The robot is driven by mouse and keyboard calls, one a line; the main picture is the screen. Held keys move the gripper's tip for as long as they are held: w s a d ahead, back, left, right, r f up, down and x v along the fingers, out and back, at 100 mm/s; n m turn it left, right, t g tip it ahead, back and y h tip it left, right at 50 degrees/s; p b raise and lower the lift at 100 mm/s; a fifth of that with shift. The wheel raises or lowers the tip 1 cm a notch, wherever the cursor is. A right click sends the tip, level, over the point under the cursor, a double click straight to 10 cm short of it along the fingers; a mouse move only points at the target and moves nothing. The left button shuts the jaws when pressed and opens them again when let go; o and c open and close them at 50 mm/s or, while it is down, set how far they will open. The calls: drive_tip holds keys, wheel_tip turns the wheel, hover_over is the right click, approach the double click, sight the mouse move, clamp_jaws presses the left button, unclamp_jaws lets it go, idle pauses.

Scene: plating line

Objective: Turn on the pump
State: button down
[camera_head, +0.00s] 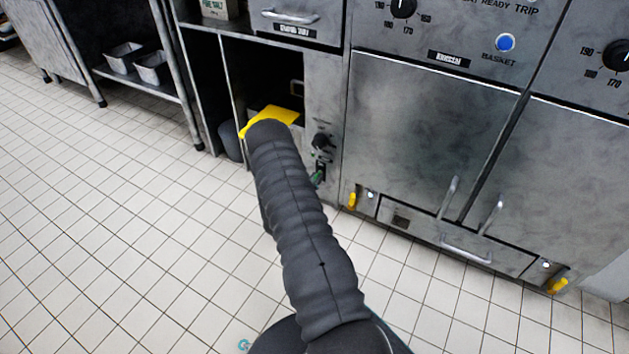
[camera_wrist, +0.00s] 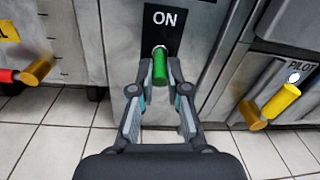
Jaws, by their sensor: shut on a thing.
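A green switch lever (camera_wrist: 160,68) with a silver base sits on the cabinet front below a black plate (camera_wrist: 165,25) marked ON in the wrist view. My gripper (camera_wrist: 160,85) has its two fingers closed on the lever's sides. In the head view the small green lever (camera_head: 317,178) shows on the narrow panel beside my dark arm, below a black knob (camera_head: 321,141). My gripper cannot be made out clearly there. No word naming the pump is readable.
A yellow handle beside a PILOT label (camera_wrist: 312,72) stands at right in the wrist view. A red and yellow handle (camera_wrist: 30,74) is at left. In the head view, fryer doors (camera_head: 430,130) stand right of the panel. The tiled floor (camera_head: 110,220) is clear at left.

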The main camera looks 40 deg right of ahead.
sight(318, 174)
drive_tip(key=shift+r, duration=0.15)
drive_tip(key=r+y+p, duration=0.1)
drive_tip(key=y+p, duration=0.1)
drive_tip(key=p, duration=0.1)
drive_tip(key=shift+a+r+g, duration=0.1)
drive_tip(key=shift+r+g, duration=0.1)
drive_tip(key=shift+g, duration=0.2)
drive_tip(key=y+p, duration=0.1)
drive_tip(key=r+g+y+p, duration=0.1)
drive_tip(key=y, duration=0.1)
drive_tip(key=shift+y+p, duration=0.3)
drive_tip(key=shift+p, duration=0.05)
drive_tip(key=shift+w+r+n+g+y+p, duration=0.15)
drive_tip(key=shift+n+g+y+p, duration=0.25)
drive_tip(key=shift+y, duration=0.4)
drive_tip(key=c, duration=1.2)
unclamp_jaws()
drive_tip(key=shift+o, duration=0.2)
